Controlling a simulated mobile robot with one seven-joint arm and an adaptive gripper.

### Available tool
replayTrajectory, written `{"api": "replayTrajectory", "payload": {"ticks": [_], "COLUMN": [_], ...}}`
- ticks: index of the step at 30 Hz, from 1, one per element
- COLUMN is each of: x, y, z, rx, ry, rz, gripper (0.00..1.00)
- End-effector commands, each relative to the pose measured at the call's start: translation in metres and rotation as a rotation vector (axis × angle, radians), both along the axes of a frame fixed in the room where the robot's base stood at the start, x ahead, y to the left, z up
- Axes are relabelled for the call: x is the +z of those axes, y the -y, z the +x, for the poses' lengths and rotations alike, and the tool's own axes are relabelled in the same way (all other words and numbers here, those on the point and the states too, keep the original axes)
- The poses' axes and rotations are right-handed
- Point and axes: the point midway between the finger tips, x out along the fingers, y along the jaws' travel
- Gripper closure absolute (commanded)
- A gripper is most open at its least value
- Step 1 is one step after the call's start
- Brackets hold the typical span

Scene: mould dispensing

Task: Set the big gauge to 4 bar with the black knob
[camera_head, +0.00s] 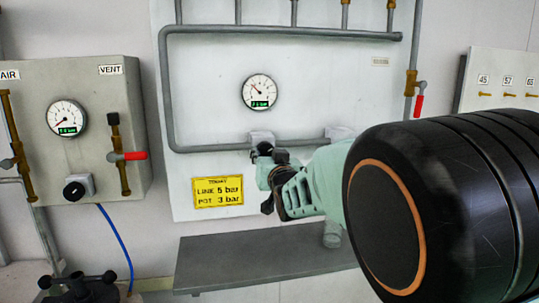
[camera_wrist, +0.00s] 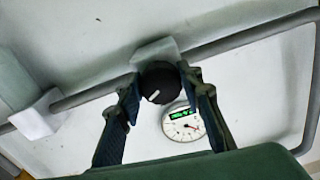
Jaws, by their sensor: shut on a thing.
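The big round gauge (camera_head: 260,92) is on the middle white panel. Its needle points to the upper left, and its green digits are too small to read surely. The gauge also shows upside down in the wrist view (camera_wrist: 183,123). The black knob (camera_wrist: 159,83), with a white pointer mark, sits on the pipe by the gauge. In the head view my gripper mostly hides it. My gripper (camera_head: 266,163) is at the pipe below the gauge. In the wrist view my gripper's fingers (camera_wrist: 158,88) are on either side of the knob, shut on it.
A yellow sign (camera_head: 218,191) reads line 5 bar, pot 3 bar. A left cabinet (camera_head: 95,80) has a smaller gauge, another black knob (camera_head: 74,190) and a red-handled valve (camera_head: 130,156). A grey shelf (camera_head: 225,262) lies below the panel. A red-handled valve (camera_head: 419,104) is at right.

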Motion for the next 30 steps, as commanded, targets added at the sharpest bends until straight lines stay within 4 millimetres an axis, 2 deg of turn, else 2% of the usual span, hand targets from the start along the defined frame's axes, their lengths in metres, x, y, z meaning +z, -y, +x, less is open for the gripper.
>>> {"api": "replayTrajectory", "payload": {"ticks": [8,30], "x": [-0.0028,0.0003], "y": [0.0001,-0.0019], "z": [0.0002,-0.0003], "rx": [-0.001,0.000], "ry": [-0.020,-0.156], "rz": [0.079,0.558], "gripper": [0.90,0.90]}}
